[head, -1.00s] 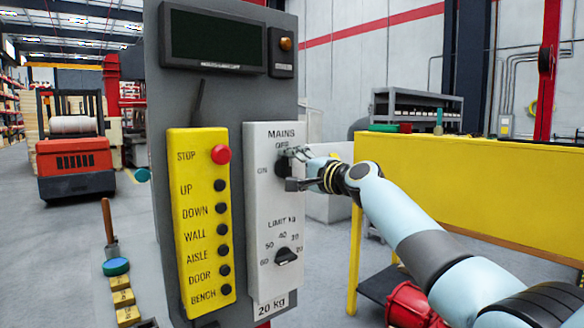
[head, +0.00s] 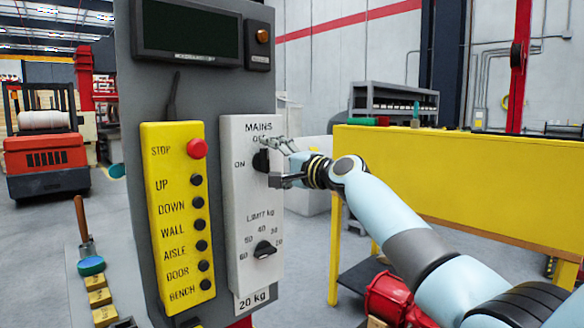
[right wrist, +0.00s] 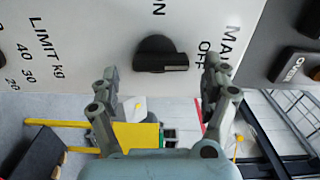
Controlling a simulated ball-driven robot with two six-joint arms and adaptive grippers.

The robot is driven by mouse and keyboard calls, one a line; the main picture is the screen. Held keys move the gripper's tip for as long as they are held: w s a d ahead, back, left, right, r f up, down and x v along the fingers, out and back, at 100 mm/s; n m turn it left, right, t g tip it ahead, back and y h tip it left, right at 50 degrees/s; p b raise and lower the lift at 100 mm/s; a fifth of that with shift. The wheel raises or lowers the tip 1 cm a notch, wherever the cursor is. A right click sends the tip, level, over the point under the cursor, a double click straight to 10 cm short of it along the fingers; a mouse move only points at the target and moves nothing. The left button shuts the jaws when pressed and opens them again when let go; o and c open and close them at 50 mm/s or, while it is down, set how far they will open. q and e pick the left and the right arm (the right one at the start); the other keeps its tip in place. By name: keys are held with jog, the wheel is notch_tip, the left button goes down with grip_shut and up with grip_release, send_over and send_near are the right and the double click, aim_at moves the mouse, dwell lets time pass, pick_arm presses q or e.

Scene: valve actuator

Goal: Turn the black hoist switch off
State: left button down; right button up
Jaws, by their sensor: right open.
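The black hoist switch (head: 261,161) is a rotary knob under the word MAINS on the white panel (head: 245,200). ON is printed to its left and OFF above it. In the right wrist view the knob (right wrist: 160,54) shows clearly, and its raised bar appears lined up toward the word OFF. My right gripper (head: 279,162) is at the knob's right side in the head view. In the right wrist view its open fingers (right wrist: 160,70) are spread either side of the knob; contact cannot be told. My left gripper is out of view.
Below the switch is a LIMIT kg knob (head: 264,250). To the left is a yellow button box (head: 178,220) with a red STOP button (head: 196,148). A yellow bench (head: 460,185) stands right, with a red object (head: 393,298) under its near end.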

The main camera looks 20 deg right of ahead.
jog(key=v, duration=1)
jog(key=shift+s, duration=0.25)
jog(key=shift+d, duration=0.1)
